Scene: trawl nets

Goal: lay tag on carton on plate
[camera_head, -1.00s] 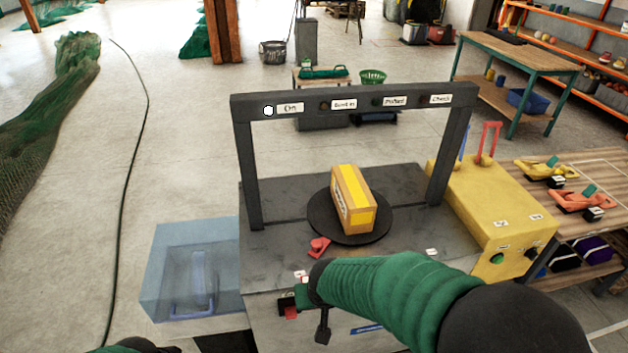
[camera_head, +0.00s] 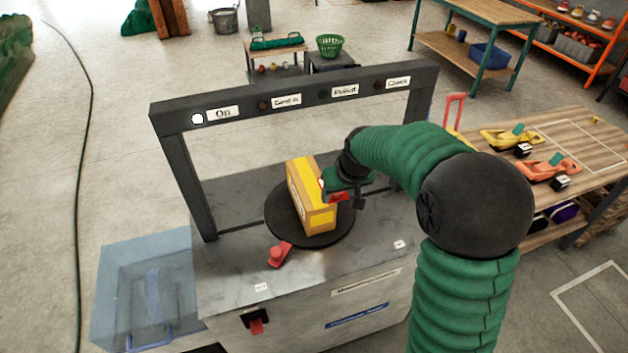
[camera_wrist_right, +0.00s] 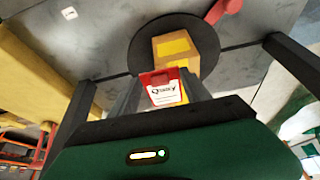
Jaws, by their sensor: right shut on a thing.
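The brown carton with yellow panels (camera_head: 298,185) lies on the dark round plate (camera_head: 278,222) under the grey arch; the carton also shows in the right wrist view (camera_wrist_right: 172,47). My right gripper (camera_head: 330,190) is at the carton's right side. It is shut on a red and white tag (camera_wrist_right: 163,88) with lettering, which also shows as a red and white patch in the head view (camera_head: 338,196). The tag overlaps the carton in both views; I cannot tell if they touch. My left gripper is not in view.
The grey arch (camera_head: 290,92) spans the bench, its "On" lamp (camera_head: 197,118) lit white. A small red piece (camera_head: 279,254) lies before the plate. A red switch (camera_head: 256,326) is on the bench front. A translucent blue box (camera_head: 140,285) stands left. A wooden table (camera_head: 590,150) is right.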

